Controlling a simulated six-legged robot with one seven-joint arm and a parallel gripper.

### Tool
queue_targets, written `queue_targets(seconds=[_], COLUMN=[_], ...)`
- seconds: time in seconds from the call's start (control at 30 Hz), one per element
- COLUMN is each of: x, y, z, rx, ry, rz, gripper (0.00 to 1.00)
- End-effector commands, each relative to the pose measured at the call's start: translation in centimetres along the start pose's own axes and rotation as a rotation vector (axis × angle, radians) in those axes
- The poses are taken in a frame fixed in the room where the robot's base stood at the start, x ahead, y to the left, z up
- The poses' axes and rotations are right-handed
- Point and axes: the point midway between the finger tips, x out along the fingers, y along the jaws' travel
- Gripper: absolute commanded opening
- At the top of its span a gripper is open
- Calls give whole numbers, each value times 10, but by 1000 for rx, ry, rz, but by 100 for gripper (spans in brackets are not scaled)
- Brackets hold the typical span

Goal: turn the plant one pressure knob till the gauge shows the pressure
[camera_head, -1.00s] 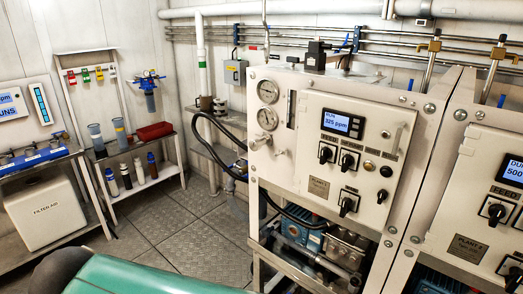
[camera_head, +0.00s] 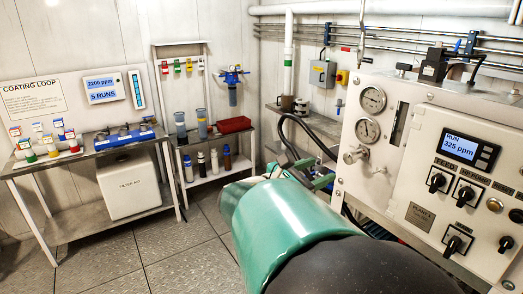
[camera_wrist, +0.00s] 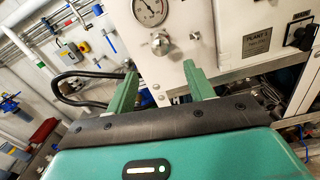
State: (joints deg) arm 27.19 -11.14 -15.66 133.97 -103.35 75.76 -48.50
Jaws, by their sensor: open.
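The plant one panel (camera_head: 420,180) is a white cabinet face at the right of the head view. Its silver pressure knob (camera_head: 355,154) sits at the lower left, below two round gauges, an upper one (camera_head: 372,99) and a lower one (camera_head: 367,130). The needles are too small to read. My gripper (camera_head: 308,172) is open and empty, left of the knob in the head view. In the wrist view the green fingers of my gripper (camera_wrist: 160,69) are spread, and the knob (camera_wrist: 161,45) shows beyond and between the tips, apart from them. One gauge (camera_wrist: 150,9) is above it.
The panel also carries a display (camera_head: 467,146) reading RUN 325 ppm and several black switches. Black hoses (camera_head: 303,135) loop left of the panel. A shelf with a red tray (camera_head: 234,124) and a bench with a white box (camera_head: 130,187) stand at the left. Floor before them is clear.

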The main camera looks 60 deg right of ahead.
Motion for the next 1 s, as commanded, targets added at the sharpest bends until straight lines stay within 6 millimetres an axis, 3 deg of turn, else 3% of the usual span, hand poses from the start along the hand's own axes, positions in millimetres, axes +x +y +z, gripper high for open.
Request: queue_targets(seconds=[0.4, 0.6, 1.0], x=[82, 112, 122], y=[0, 2, 3], z=[-1, -1, -1], rx=[0, 2, 3], ry=[1, 3, 3], rz=[-4, -2, 1], gripper=[53, 53, 53])
